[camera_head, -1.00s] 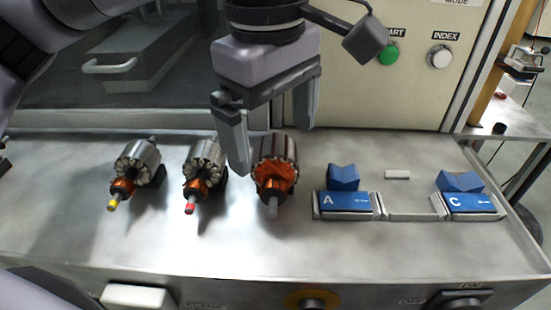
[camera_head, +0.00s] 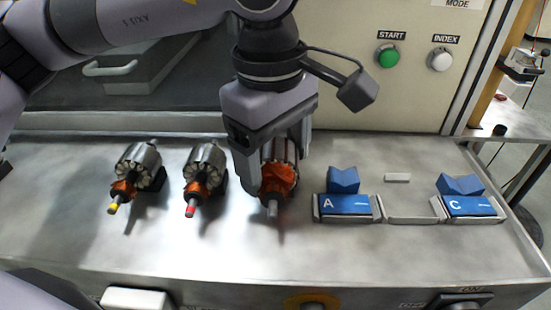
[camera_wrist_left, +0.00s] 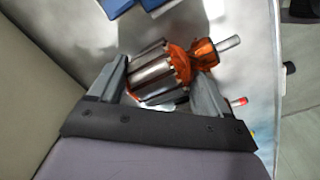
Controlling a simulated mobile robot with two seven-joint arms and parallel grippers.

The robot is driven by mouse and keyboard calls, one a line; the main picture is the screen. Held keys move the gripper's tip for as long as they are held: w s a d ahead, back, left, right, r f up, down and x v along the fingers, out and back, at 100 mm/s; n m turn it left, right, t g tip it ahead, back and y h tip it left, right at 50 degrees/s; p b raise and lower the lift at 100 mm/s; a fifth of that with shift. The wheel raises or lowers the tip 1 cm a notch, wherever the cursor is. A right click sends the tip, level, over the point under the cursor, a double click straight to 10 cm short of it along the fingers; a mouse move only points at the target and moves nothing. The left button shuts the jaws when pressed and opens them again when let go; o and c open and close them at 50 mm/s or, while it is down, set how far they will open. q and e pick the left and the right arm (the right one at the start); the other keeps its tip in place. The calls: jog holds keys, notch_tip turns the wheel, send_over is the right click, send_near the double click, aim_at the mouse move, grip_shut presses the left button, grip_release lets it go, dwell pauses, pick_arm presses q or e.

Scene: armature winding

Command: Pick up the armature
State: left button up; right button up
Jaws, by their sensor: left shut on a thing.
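Three armatures stand in a row on the metal table. The right one (camera_head: 277,182) has copper windings and a bare grey shaft end pointing toward the front. My left gripper (camera_head: 272,165) is down over it from above and shut on it, with a finger on each side. The same armature (camera_wrist_left: 160,72) shows between both fingers of the left gripper (camera_wrist_left: 163,88) in the left wrist view. The middle armature (camera_head: 204,175) has a red shaft tip and the left armature (camera_head: 135,175) a yellow one. My right gripper is not in view.
Blue V-shaped rests stand behind blocks marked A (camera_head: 345,204) and C (camera_head: 470,206) to the right, with an empty metal slot between. The machine panel behind carries a green START button (camera_head: 389,56) and a white INDEX button (camera_head: 441,60).

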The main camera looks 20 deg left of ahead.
pick_arm(q)
jog(key=shift+r, duration=0.2)
notch_tip(320, 180, up, 14)
jog(key=p, duration=0.1)
notch_tip(320, 180, up, 12)
jog(key=p, duration=0.5)
send_over(276, 147)
jog(key=shift+r+p, duration=0.45)
jog(key=shift+r, duration=0.45)
jog(key=shift+p, duration=0.3)
